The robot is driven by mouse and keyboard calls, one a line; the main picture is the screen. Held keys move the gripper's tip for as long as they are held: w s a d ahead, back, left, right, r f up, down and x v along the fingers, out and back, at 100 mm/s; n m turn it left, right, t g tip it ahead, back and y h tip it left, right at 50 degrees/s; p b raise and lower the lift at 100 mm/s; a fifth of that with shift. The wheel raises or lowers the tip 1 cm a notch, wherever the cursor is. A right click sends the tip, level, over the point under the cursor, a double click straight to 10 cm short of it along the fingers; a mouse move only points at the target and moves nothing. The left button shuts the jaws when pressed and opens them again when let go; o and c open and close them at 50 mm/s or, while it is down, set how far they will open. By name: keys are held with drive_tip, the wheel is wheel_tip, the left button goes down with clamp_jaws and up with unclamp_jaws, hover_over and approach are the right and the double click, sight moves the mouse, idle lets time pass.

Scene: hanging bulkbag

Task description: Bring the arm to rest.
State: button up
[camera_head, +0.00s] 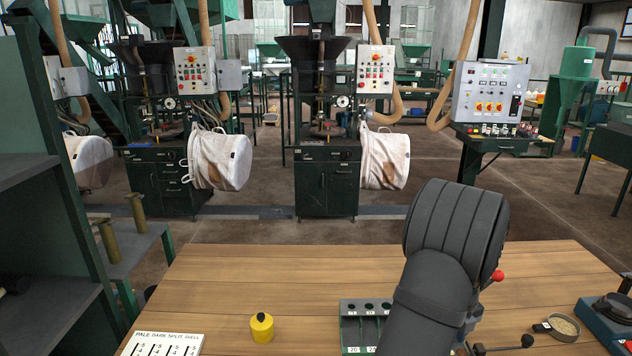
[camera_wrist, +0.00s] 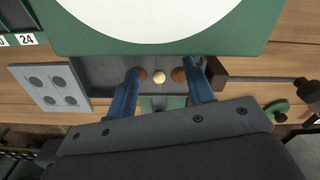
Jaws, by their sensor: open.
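My gripper (camera_wrist: 159,75) shows in the wrist view as two blue fingers with brown tips, spread apart. A small pale round piece (camera_wrist: 159,76) shows in the gap between the tips, with space on both sides. I cannot tell its height relative to the tips. Under the fingers is a dark grey tray (camera_wrist: 100,73), partly covered by a green plate with a white disc (camera_wrist: 150,12). In the head view my dark arm reaches over the wooden table (camera_head: 270,270) at the right, and its gripper is hidden.
A yellow weight (camera_head: 262,328), a tally board (camera_head: 163,344) and a green rack (camera_head: 352,333) are on the table. White bags (camera_head: 220,158) hang behind. The table's back left is clear.

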drive_tip(key=a+r+m+t+h, duration=0.1)
drive_tip(key=a+r+m+t, duration=0.1)
drive_tip(key=r, duration=1.7)
drive_tip(key=shift+w+a+m+t+h, duration=0.3)
drive_tip(key=shift+a+t, duration=0.2)
drive_tip(key=shift+a, duration=0.4)
drive_tip(key=shift+r, duration=0.1)
drive_tip(key=shift+d, duration=0.1)
drive_tip(key=d+f+n+g+y, duration=0.1)
drive_tip(key=d+f+n+g, duration=0.1)
drive_tip(key=f, duration=1)
drive_tip(key=shift+d+n+g+y, duration=0.3)
drive_tip(key=shift+d+g, duration=0.2)
drive_tip(key=shift+d, duration=0.3)
